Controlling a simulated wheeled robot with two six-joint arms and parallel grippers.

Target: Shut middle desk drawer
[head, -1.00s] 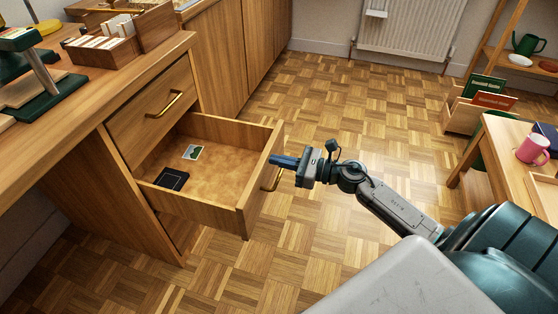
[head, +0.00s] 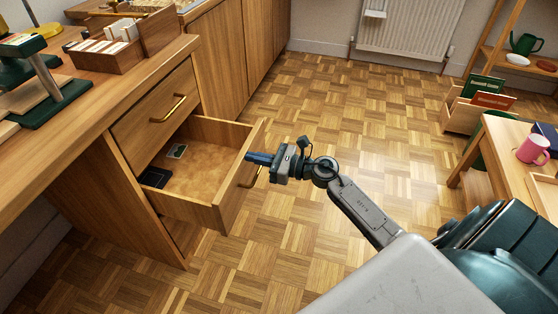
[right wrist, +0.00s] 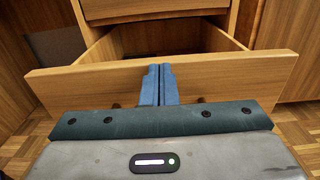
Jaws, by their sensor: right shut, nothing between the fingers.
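The middle desk drawer (head: 190,209) stands partly open below a closed top drawer (head: 155,118). Inside it lie a dark box (head: 154,177) and a small pale-faced item (head: 177,151) towards the back. My right gripper (head: 250,157) is shut and empty, its blue fingertips at the upper part of the drawer front. In the right wrist view the shut fingers (right wrist: 159,84) stand against the drawer front (right wrist: 220,80), near its middle. The brass handle (head: 258,177) is partly hidden by the gripper. My left gripper is not in view.
The desk top (head: 80,90) holds a wooden card box (head: 103,52) and a green stand (head: 55,103). A small table (head: 510,150) with a pink mug (head: 532,149) is at the right. The parquet floor (head: 330,110) between is clear.

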